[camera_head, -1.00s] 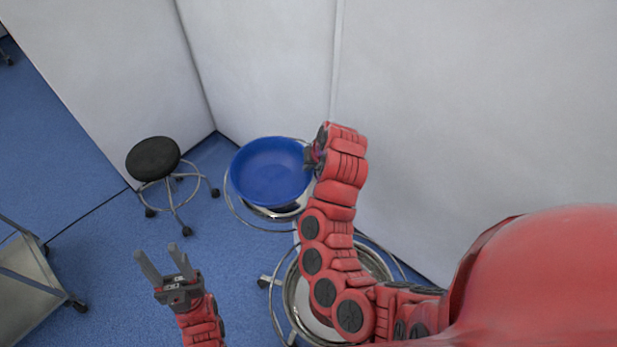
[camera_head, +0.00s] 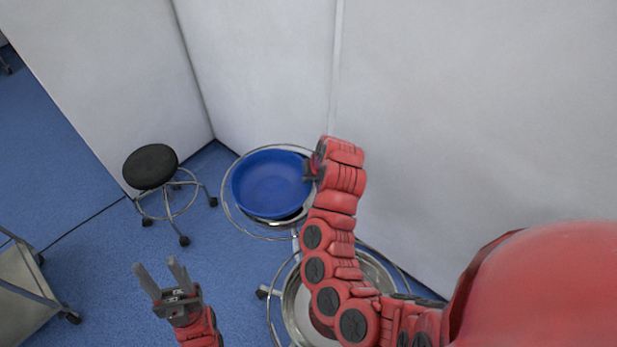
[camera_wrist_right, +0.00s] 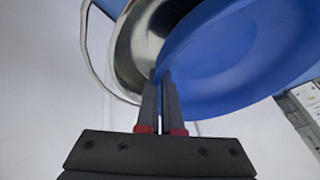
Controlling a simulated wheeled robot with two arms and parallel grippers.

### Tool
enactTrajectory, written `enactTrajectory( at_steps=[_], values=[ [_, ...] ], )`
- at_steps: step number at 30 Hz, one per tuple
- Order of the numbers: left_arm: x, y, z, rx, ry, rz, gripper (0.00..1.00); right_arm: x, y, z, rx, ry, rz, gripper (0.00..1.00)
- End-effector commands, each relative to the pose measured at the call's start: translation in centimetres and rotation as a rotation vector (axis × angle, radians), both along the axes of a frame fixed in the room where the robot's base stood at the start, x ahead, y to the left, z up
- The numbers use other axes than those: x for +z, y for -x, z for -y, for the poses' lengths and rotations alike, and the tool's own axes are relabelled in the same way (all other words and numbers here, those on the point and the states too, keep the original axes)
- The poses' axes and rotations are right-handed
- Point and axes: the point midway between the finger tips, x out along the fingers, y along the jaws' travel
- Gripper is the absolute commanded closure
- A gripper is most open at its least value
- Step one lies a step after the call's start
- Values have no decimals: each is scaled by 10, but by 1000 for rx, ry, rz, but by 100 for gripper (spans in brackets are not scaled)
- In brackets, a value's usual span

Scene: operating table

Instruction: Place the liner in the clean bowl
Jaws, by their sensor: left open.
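The blue liner (camera_head: 268,184), a round shallow basin, hangs over the upper ring stand in the head view. It hides most of what is under it. In the right wrist view the liner (camera_wrist_right: 225,60) overlaps a shiny metal bowl (camera_wrist_right: 135,45), whose wall shows on its left. I cannot tell whether the liner touches the bowl. My right gripper (camera_wrist_right: 160,75) is nearly closed on the liner's rim; in the head view it is at the liner's right edge. My left gripper (camera_head: 156,272) is open and empty, low on the left, away from the liner.
A second metal bowl (camera_head: 297,312) stands in a lower ring stand, partly behind my right arm. A black stool (camera_head: 150,166) stands left of the liner. A metal cart (camera_head: 22,300) is at the left edge. Pale walls close off the back and right. Blue floor is open at left.

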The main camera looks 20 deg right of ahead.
Motion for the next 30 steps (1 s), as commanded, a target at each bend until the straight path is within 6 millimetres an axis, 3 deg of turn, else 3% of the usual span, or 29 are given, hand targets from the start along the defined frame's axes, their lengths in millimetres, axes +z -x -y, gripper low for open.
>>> enactTrajectory(
  at_steps=[5, 11, 20, 24, 26, 30],
  values=[
    [-2, 0, 0, 0, 0, 0, 50, -3, 0, 0, 0, -1, 1, 100],
    [-2, 0, 0, 0, 0, 0, 50, -3, 0, 0, 0, -1, 0, 67],
    [-1, 0, 0, 0, 0, 0, 50, -1, 0, 0, 0, -1, 0, 67],
    [11, 0, 0, 0, 0, 0, 50, 14, 0, 0, 0, -2, 1, 67],
    [5, 0, 0, 0, 0, 1, 50, 14, 1, 1, -1, 1, 2, 67],
    [-1, 0, 0, 0, 0, 0, 50, 34, 9, 4, -1, 1, 8, 67]
  ],
)
